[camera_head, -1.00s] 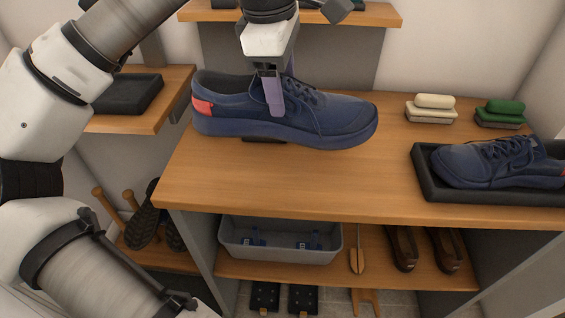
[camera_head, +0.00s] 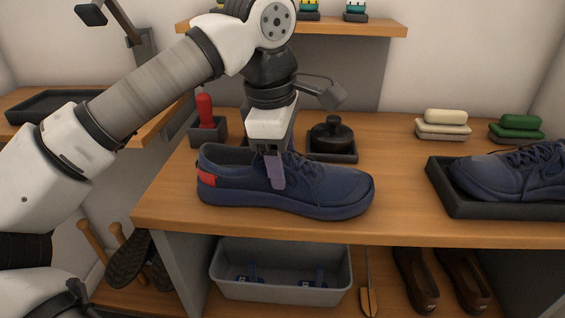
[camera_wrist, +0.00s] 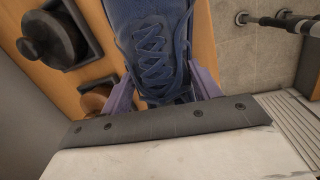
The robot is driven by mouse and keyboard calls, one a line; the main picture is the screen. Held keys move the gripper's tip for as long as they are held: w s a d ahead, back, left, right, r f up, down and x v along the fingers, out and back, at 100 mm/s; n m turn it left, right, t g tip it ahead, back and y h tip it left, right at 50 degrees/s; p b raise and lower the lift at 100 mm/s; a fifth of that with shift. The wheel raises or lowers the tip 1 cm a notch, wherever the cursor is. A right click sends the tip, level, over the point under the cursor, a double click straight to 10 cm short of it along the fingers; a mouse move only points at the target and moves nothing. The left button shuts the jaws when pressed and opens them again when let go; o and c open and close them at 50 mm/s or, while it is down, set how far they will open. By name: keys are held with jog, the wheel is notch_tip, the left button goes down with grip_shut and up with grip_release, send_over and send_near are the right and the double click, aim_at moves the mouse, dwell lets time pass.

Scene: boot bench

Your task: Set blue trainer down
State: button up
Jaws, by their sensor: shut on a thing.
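A blue trainer (camera_head: 310,188) with a red heel patch is upright at the bench top's (camera_head: 400,215) front left, toe to the right. It looks level and very low over the wood; I cannot tell whether its sole touches. My gripper (camera_head: 275,172) points down and is shut on the trainer near its tongue and collar. In the wrist view the laced trainer (camera_wrist: 155,45) lies between my two purple fingers (camera_wrist: 163,92). A second blue trainer (camera_head: 510,172) sits in a black tray (camera_head: 440,200) at the right.
Behind the held trainer stand a red-handled item (camera_head: 205,112) in a holder and a black round-knobbed pot (camera_head: 333,135). Cream (camera_head: 443,124) and green (camera_head: 516,128) brushes lie at the back right. Bare wood separates the held trainer from the tray.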

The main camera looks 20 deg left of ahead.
jog(key=shift+r, duration=0.1)
jog(key=shift+f, duration=0.2)
jog(key=o, duration=1.7)
jog(key=shift+r, duration=0.1)
jog(key=shift+c, duration=0.2)
notch_tip(320, 180, up, 12)
jog(key=s+p, duration=0.2)
jog(key=p, duration=0.7)
jog(key=shift+a, duration=0.45)
jog(key=shift+w, duration=0.1)
